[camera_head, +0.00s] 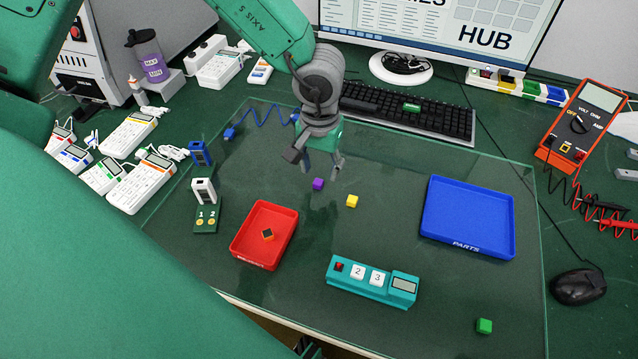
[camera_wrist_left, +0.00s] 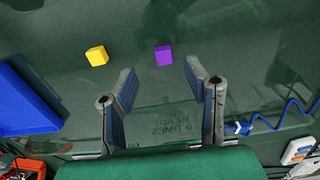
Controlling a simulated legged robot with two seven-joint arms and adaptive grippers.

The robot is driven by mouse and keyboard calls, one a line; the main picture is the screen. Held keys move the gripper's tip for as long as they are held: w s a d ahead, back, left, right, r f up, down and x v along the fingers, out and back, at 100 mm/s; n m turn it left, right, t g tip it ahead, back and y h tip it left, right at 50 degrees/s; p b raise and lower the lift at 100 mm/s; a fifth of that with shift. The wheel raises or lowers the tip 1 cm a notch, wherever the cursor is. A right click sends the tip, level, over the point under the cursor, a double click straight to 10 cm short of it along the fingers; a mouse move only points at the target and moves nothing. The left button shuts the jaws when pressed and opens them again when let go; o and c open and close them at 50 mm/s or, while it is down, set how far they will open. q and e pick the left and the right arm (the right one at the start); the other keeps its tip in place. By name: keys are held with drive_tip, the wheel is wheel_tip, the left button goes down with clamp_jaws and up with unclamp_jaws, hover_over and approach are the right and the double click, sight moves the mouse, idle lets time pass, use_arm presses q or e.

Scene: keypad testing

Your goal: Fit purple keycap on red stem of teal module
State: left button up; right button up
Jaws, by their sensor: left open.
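The purple keycap (camera_head: 318,184) is a small cube on the dark green mat, near the middle. In the wrist view the purple keycap (camera_wrist_left: 164,55) lies just beyond the fingertips, between their lines. My left gripper (camera_head: 322,167) is open and empty, pointing down above the mat close to the purple keycap; its spread fingers also show in the wrist view (camera_wrist_left: 161,80). The teal module (camera_head: 343,286) lies near the front, with white keycaps 2 and 3 and a small display. Its red stem (camera_head: 339,266) is bare at the left end. My right gripper is not in view.
A yellow cube (camera_head: 352,201) sits right of the purple keycap. A red tray (camera_head: 262,262) holding a dark piece is front left, a blue parts tray (camera_head: 468,243) at right. A green cube (camera_head: 484,326) lies front right. A keyboard (camera_head: 400,112) is behind.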

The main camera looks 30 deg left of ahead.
sight(317, 182)
use_arm(q)
drive_tip(key=f, duration=0.1)
drive_tip(key=f+b, duration=0.1)
drive_tip(key=f, duration=0.2)
drive_tip(key=shift+a+f, duration=0.25)
drive_tip(key=shift+f, duration=0.05)
drive_tip(key=shift+s, duration=0.1)
drive_tip(key=shift+c, duration=0.4)
drive_tip(key=c, duration=0.7)
drive_tip(key=shift+c, duration=0.2)
